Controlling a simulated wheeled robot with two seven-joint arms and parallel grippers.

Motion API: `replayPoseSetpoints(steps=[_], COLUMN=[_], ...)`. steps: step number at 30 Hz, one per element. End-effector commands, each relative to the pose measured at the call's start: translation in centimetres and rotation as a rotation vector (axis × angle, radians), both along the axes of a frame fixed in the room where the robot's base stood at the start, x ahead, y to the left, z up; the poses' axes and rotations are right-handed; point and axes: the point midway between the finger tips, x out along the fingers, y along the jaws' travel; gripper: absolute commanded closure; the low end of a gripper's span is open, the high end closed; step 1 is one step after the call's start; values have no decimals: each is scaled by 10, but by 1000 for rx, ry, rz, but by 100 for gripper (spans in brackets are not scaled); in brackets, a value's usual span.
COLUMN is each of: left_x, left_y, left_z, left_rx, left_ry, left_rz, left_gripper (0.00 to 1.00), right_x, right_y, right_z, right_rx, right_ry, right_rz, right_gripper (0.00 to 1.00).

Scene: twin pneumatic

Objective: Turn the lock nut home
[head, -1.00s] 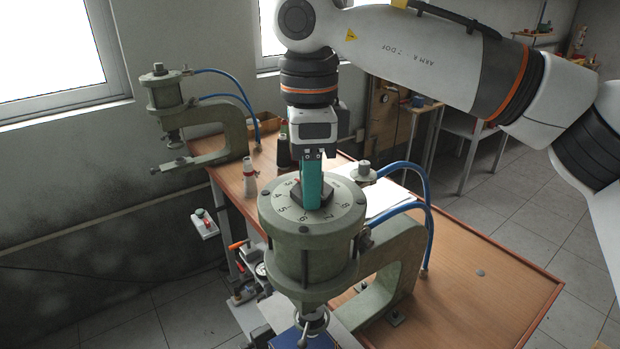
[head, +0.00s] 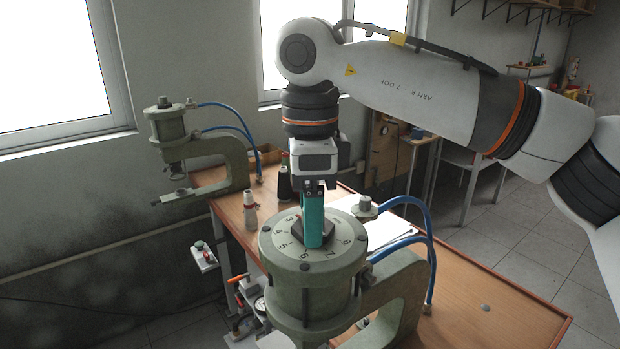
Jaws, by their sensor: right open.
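The near press (head: 310,285) has a round grey-green cylinder head with a numbered dial (head: 284,233) on its top face. A dark lock nut (head: 328,229) sits at the middle of the dial, partly hidden by my fingers. My right gripper (head: 313,238) points straight down over the nut, with its teal fingers low at the dial. Its jaws are open. The near finger covers much of the nut, so I cannot tell whether the fingers touch it. My left gripper is not in view.
A fitting (head: 365,207) with blue hoses (head: 430,235) stands at the cylinder's right. A second press (head: 200,150) stands at the back left. A small bottle (head: 250,211) and a dark spool (head: 284,178) stand behind on the wooden bench (head: 490,335). The bench's right part is mostly clear.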

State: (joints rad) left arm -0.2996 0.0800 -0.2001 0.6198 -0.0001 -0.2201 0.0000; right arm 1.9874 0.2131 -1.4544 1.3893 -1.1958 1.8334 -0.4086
Motion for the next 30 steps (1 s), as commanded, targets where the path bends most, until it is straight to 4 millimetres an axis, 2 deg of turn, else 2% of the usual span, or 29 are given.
replayPoseSetpoints(steps=[5, 10, 15, 21, 30], left_x=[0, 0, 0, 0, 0], left_y=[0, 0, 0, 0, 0], left_z=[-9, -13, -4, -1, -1], left_rx=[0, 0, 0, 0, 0], left_ry=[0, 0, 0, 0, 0], left_rz=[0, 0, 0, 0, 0], left_gripper=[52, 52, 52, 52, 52], right_x=[0, -1, 0, 0, 0], right_y=[1, 1, 1, 0, 0], right_z=[30, 68, 101, 114, 114], right_rx=[3, 3, 0, 2, 2], right_ry=[-3, -4, -4, -1, -1], right_rz=[-1, -1, -3, -2, 0], right_gripper=[31, 31, 31, 31, 31])
